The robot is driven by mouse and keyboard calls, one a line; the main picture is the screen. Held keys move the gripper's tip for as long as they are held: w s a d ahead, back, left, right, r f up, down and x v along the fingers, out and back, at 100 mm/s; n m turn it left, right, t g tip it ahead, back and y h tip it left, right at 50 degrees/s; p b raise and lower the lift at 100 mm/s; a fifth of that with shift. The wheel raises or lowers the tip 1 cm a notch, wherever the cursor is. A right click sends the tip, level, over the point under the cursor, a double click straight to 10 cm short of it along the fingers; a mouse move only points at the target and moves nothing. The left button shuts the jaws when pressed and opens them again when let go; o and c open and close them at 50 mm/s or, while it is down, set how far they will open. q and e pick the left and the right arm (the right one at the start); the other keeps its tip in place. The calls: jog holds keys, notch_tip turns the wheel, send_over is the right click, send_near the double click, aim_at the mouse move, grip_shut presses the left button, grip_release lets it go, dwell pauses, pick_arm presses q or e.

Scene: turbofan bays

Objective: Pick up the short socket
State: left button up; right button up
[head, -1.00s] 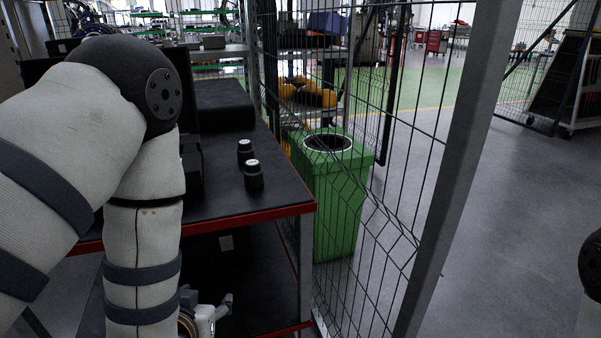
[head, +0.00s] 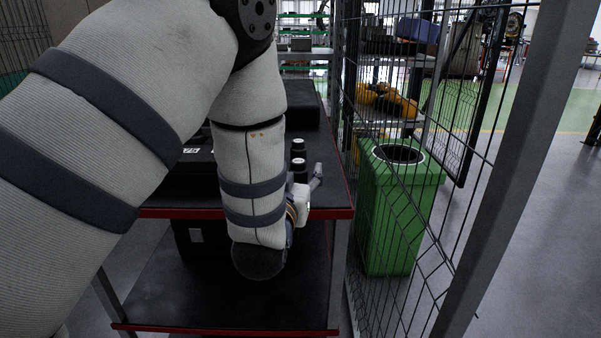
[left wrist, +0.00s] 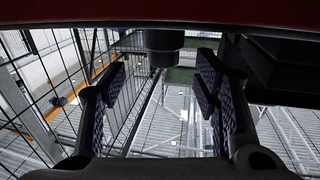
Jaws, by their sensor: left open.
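Two dark sockets with pale tops stand upright on the black top shelf near its right end. The far socket (head: 298,147) and the near socket (head: 299,164) are close together; I cannot tell which is the short one. My left gripper (head: 317,176) is open at the shelf's front edge, in front of the sockets, partly hidden by my left arm. In the left wrist view, the open gripper (left wrist: 161,76) has a dark cylindrical socket (left wrist: 164,40) ahead, roughly centred between its fingers and not gripped. My right gripper is not in view.
The shelf's red front edge (head: 325,213) is close to my left gripper. Black cases (head: 195,155) stand left of the sockets. A wire mesh fence (head: 400,290) runs along the right side, with a green bin (head: 395,225) behind it.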

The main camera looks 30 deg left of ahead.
aim_at(296, 167)
pick_arm(q)
jog(key=x, duration=0.4)
jog(key=shift+w+a+f, duration=0.1)
jog(key=shift+a+f, duration=0.15)
jog(key=shift+f, duration=0.05)
grip_shut()
jog(key=shift+r, duration=0.15)
